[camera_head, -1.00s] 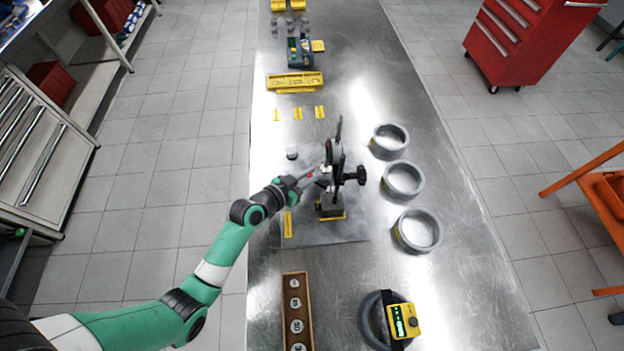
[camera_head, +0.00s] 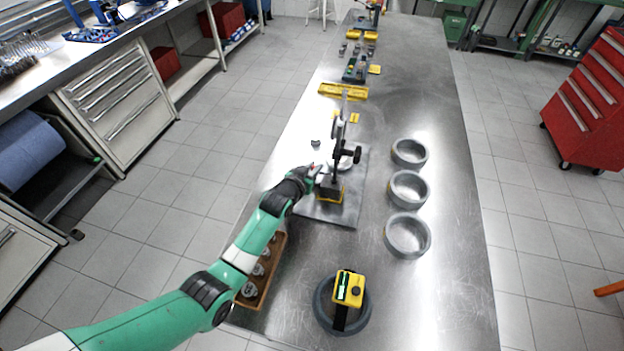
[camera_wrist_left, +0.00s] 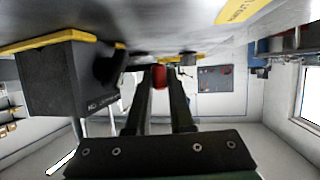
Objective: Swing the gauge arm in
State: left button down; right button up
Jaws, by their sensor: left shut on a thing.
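The gauge stand stands on a grey plate (camera_head: 316,212) on the steel bench in the head view. It has a dark upright post (camera_head: 338,150), a black knob (camera_head: 352,155) and a dark block with yellow edging (camera_head: 329,190) at its foot. My left gripper (camera_head: 316,172) is at the left side of the post, shut on a small part with red on it. In the left wrist view the fingers (camera_wrist_left: 159,88) close around a red piece (camera_wrist_left: 159,76), which I take to be on the gauge arm. The dark block (camera_wrist_left: 62,80) is at the left there. My right gripper is not seen.
Several grey rings stand right of the stand, such as this one (camera_head: 408,189). A yellow gauge device (camera_head: 349,288) rests on a ring in front. A wooden tray (camera_head: 266,270) lies beside my left arm. Yellow blocks (camera_head: 343,91) stand farther back.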

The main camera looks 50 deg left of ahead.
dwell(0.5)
pick_arm(q)
jog(key=c, duration=0.8)
grip_release()
jog(key=shift+s+r, duration=0.1)
jog(key=shift+s, duration=0.1)
jog(key=p+v, duration=0.4)
jog(key=v, duration=0.6)
jog(key=shift+d+r+p, duration=0.15)
jog(key=shift+d+p, duration=0.1)
jog(key=shift+p, duration=0.1)
jog(key=shift+s+d+r, duration=0.1)
jog(key=shift+s+d, duration=0.05)
jog(key=shift+s, duration=0.3)
